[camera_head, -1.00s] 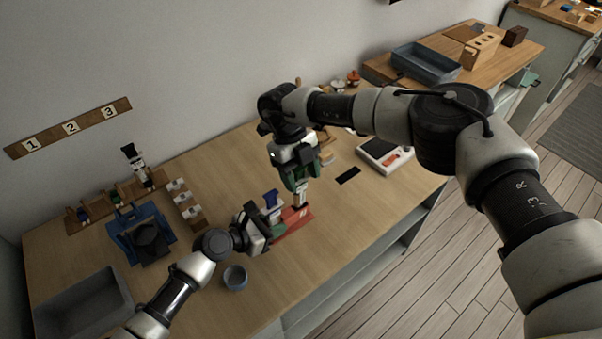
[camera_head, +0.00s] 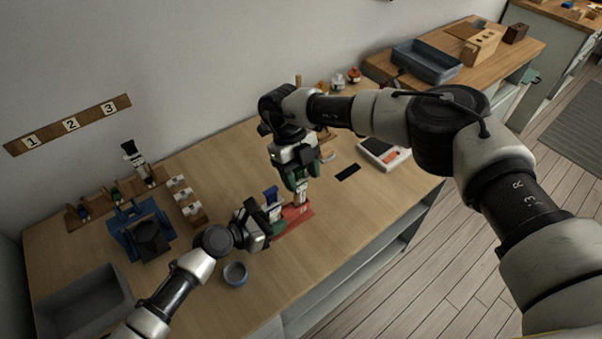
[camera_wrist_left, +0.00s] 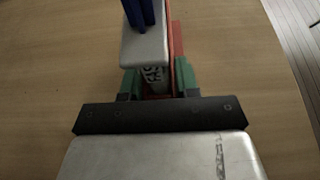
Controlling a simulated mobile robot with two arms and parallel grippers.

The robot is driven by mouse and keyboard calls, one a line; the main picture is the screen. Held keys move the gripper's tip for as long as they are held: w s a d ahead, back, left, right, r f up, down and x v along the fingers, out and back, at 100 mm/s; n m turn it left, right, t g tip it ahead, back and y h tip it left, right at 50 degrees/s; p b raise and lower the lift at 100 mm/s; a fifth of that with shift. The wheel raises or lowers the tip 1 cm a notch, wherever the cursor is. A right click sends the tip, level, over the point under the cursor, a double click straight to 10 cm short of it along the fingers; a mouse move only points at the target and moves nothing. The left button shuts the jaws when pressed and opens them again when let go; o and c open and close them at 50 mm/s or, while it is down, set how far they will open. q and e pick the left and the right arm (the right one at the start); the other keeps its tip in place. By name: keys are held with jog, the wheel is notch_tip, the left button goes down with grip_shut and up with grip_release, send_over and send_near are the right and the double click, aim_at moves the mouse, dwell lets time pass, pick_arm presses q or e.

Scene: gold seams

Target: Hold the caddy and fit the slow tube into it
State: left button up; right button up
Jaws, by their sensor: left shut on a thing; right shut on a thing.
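The caddy (camera_wrist_left: 143,47) is a pale grey block with a blue tube (camera_wrist_left: 138,12) standing in it. My left gripper (camera_wrist_left: 157,78) is shut on its near, lettered part with green fingers. In the head view the caddy (camera_head: 274,212) stands at the red mat, with the blue tube (camera_head: 271,195) upright. My right gripper (camera_head: 299,183) is pointing down just right of the caddy, shut on a small pale and brown piece (camera_head: 301,198), probably the slow tube. Its upper part is hidden by the fingers. I cannot tell whether it touches the caddy.
The red mat (camera_head: 294,221) lies below both grippers. A blue bowl (camera_head: 235,274) is close to my left forearm. A blue stand (camera_head: 138,232), a wooden rack (camera_head: 100,208) and a grey bin (camera_head: 85,303) are at left. A white-edged device (camera_head: 384,154) is at right. The table's middle back is clear.

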jog(key=shift+f, duration=1.3)
dwell(0.9)
jog(key=o, duration=1.2)
jog(key=shift+c, duration=0.4)
jog(key=shift+c, duration=1)
jog(key=v, duration=1.3)
